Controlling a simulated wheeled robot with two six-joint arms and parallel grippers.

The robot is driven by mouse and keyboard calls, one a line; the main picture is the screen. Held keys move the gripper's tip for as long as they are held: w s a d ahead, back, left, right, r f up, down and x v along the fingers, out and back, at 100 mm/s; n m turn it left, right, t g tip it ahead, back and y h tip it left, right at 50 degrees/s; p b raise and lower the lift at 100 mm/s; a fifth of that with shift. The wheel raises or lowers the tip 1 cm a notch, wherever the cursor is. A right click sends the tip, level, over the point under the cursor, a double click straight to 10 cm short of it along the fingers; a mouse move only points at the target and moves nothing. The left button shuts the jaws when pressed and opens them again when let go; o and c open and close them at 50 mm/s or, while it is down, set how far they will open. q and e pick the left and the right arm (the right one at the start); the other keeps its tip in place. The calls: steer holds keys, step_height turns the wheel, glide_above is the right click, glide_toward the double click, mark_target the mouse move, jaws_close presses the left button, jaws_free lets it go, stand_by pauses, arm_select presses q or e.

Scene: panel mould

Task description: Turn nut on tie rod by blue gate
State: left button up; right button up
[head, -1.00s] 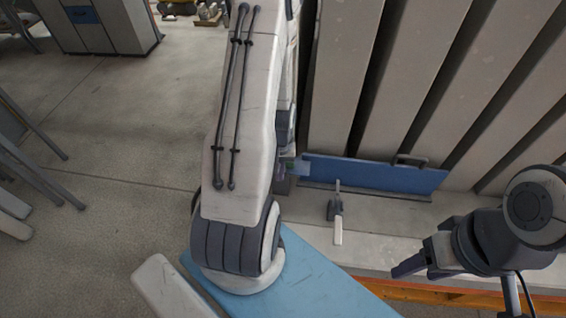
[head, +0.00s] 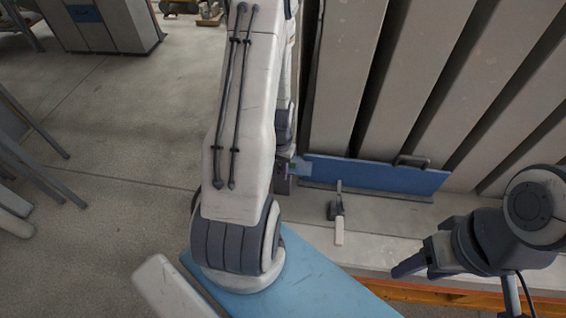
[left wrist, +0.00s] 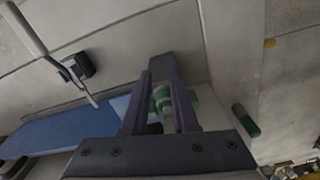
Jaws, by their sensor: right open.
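The blue gate (head: 375,176) stands on edge at the foot of the pale panels; it also shows in the left wrist view (left wrist: 60,135). My left gripper (left wrist: 160,85) is at the gate's end, mostly hidden behind my arm in the head view. In the left wrist view its two purple fingers lie on either side of a pale green nut (left wrist: 162,98) on the tie rod. I cannot tell whether both fingers press on it. My right gripper (head: 402,266) is open, apart from the gate, at the lower right.
A dark clamp with a pale lever (head: 336,210) sits on the pale bed in front of the gate. Upright slanted panels (head: 345,80) fill the back right. A light blue surface (head: 310,275) lies below my left arm. Open floor (head: 120,130) is at the left.

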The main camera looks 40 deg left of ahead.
stand_by(0.3)
arm_select(q)
step_height(320, 180, up, 10)
steer(key=r+b, duration=0.1)
steer(key=b, duration=0.1)
steer(key=d+r+m+b, duration=0.3)
steer(key=d+m, duration=0.2)
steer(key=d, duration=1.3)
steer(key=s+d+r+m+h+b, duration=0.1)
steer(key=s+d+m, duration=0.4)
steer(key=s+d, duration=0.6)
steer(key=shift+s+r+m+b, duration=0.25)
steer(key=shift+s+m+b, duration=0.2)
steer(key=shift+b, duration=0.4)
steer(key=shift+d, duration=0.1)
